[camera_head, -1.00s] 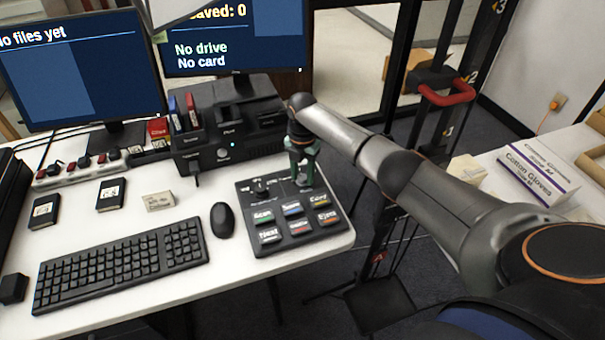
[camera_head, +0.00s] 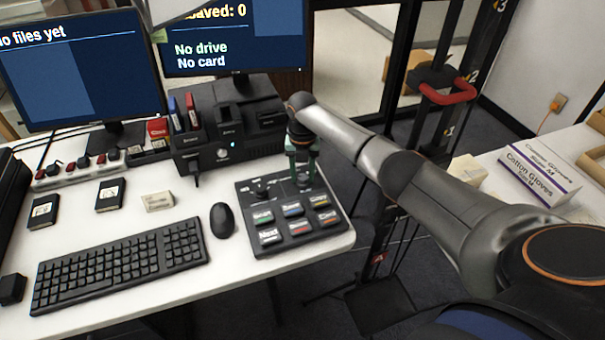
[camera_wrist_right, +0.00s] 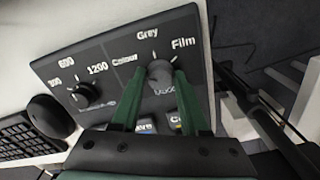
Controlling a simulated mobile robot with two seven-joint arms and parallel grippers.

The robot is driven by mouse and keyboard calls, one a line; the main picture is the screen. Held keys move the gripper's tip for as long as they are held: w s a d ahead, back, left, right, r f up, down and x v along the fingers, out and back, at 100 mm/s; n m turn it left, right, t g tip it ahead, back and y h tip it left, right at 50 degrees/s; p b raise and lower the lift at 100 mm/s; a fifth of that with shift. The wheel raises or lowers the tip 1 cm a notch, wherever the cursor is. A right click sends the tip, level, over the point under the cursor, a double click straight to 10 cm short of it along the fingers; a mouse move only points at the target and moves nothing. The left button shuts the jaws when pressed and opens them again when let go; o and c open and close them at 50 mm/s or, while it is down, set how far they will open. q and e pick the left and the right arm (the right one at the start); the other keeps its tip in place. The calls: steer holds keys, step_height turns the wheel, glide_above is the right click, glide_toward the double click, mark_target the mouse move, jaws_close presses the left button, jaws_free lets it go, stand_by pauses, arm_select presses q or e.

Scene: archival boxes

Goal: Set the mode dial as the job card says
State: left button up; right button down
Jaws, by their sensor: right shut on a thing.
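The mode dial (camera_wrist_right: 160,76) is a grey knob on the dark control panel (camera_head: 247,200). The labels Colour, Grey and Film are printed around it in the right wrist view. My right gripper (camera_wrist_right: 158,84) has green fingers, one on each side of the knob, and is shut on it. In the head view the right gripper (camera_head: 301,180) points down at the back right of the panel and hides the dial. I cannot clearly tell which label the knob points at. No job card can be made out. My left gripper is not in view.
A second dial (camera_wrist_right: 84,95) marked 300, 600 and 1200 sits left of the mode dial. Several labelled buttons (camera_head: 293,209) fill the panel's front. A mouse (camera_head: 222,220) and keyboard (camera_head: 120,264) lie to the left. The dock (camera_head: 222,130) stands behind the panel.

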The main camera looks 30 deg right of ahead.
mark_target(303, 177)
steer(key=shift+c, duration=2.1)
jaws_free()
step_height(303, 177, up, 13)
steer(key=shift+f+p, duration=0.2)
steer(key=shift+p, duration=0.25)
steer(key=shift+s+f, duration=0.1)
